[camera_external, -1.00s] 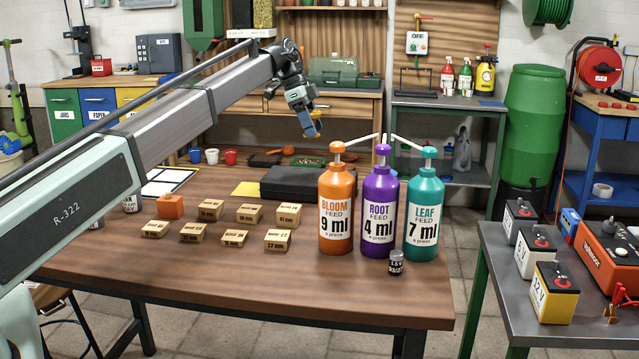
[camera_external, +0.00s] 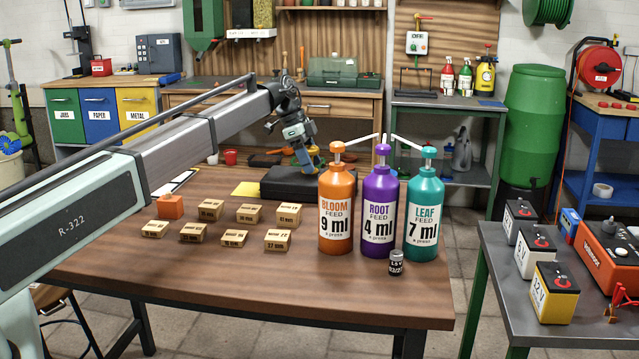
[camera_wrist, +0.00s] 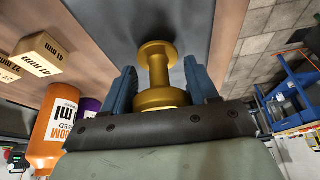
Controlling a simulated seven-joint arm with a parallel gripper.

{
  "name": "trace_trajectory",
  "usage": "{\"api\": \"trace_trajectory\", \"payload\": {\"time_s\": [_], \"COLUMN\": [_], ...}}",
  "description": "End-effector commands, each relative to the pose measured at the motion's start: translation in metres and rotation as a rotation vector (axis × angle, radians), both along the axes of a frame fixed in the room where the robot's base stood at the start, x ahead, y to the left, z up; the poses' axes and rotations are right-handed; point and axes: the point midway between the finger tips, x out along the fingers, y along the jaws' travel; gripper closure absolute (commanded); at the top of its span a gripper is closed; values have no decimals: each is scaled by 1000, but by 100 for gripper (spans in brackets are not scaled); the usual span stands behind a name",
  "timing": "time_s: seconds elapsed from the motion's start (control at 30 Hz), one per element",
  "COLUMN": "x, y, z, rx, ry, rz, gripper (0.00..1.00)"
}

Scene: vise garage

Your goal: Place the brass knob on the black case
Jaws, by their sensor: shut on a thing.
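The brass knob (camera_wrist: 158,72) is between the blue fingers of my gripper (camera_wrist: 160,88) in the wrist view, and my gripper is shut on it. Its round flange faces a dark flat surface, the top of the black case (camera_wrist: 140,18). In the external view the black case (camera_external: 275,185) lies flat on the wooden table, behind the orange bottle. My gripper (camera_external: 310,168) is low over the right part of the case there. The knob shows only as a small yellow patch. I cannot tell whether the knob touches the case.
The orange (camera_external: 336,215), purple (camera_external: 379,215) and teal (camera_external: 424,215) pump bottles stand just right of and in front of the case. Several small cardboard boxes (camera_external: 235,225) and an orange block (camera_external: 170,206) are on the left.

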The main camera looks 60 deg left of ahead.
Motion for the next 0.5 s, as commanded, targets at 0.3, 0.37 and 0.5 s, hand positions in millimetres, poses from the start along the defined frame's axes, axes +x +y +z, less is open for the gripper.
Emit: {"api": "trace_trajectory", "payload": {"time_s": [0.3, 0.37, 0.5], "x": [0, 0, 0], "y": [0, 0, 0], "z": [-9, -9, -12], "rx": [0, 0, 0], "ry": [0, 0, 0], "rz": [0, 0, 0], "gripper": [79, 79, 40]}}
